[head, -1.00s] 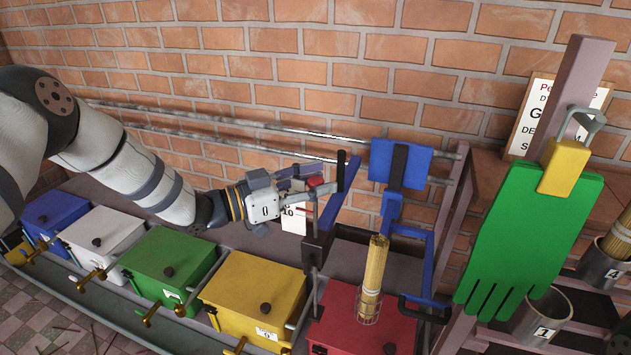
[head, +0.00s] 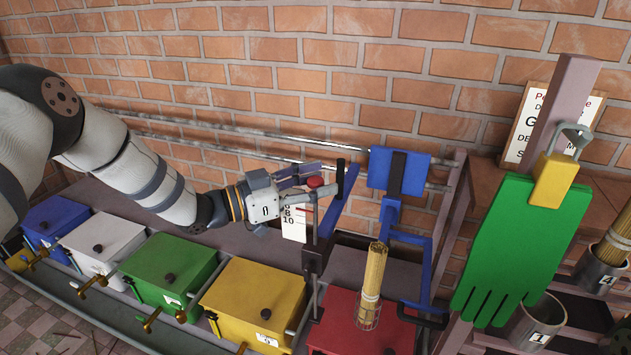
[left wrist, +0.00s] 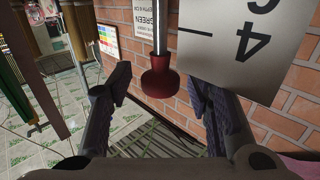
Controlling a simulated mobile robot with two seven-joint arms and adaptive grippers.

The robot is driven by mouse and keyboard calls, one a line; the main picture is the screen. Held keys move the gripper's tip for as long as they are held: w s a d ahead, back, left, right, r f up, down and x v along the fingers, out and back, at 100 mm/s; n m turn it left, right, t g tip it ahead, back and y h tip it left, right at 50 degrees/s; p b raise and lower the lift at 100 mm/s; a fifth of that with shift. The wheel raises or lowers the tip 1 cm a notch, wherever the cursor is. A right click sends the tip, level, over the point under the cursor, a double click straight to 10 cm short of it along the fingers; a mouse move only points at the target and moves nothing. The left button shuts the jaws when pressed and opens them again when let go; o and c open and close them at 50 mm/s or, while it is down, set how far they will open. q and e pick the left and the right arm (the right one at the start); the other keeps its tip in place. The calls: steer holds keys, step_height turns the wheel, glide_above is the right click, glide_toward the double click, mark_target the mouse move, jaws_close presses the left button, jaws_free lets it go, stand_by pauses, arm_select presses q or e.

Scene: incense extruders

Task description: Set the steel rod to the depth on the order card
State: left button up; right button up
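The steel rod (left wrist: 161,30) hangs upright in the left wrist view and ends in a dark red knob (left wrist: 160,80). The knob also shows in the head view (head: 315,182). My left gripper (head: 322,179) is open, with one finger on each side of the knob. In the left wrist view gaps show between the knob and both fingers (left wrist: 162,100). A white scale plate (left wrist: 235,45) with a mark and a 4 is beside the rod; its lower numbers show in the head view (head: 294,222). A card reading GREEN (left wrist: 155,17) is partly hidden behind the rod. My right gripper is not in view.
Blue, white, green (head: 170,268), yellow (head: 255,290) and red (head: 350,325) boxes line the bench. A blue lever (head: 340,215) stands close to my left gripper. A bundle of sticks (head: 373,275) stands above the red box. A green glove (head: 520,245) hangs at the right.

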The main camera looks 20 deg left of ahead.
arm_select(q)
steer(key=shift+a, duration=0.1)
steer(key=v, duration=1.2)
steer(key=s+d+f+n+g+y+p, duration=0.1)
steer(key=s+d+f+n+g+y, duration=0.25)
steer(key=s+f, duration=0.6)
steer(key=s+d+f+n+g+y+p, duration=0.25)
steer(key=s+f+n+y, duration=0.35)
steer(key=f, duration=0.6)
steer(key=s+a+f+g+y, duration=0.1)
steer(key=s+g, duration=0.3)
steer(key=s, duration=1)
steer(key=s+a+g+y, duration=0.1)
steer(key=s+g, duration=0.3)
steer(key=s, duration=1.1)
steer(key=shift+a+f+g+y+p, duration=0.2)
steer(key=shift+f+g+y+p, duration=0.2)
steer(key=shift+y, duration=0.45)
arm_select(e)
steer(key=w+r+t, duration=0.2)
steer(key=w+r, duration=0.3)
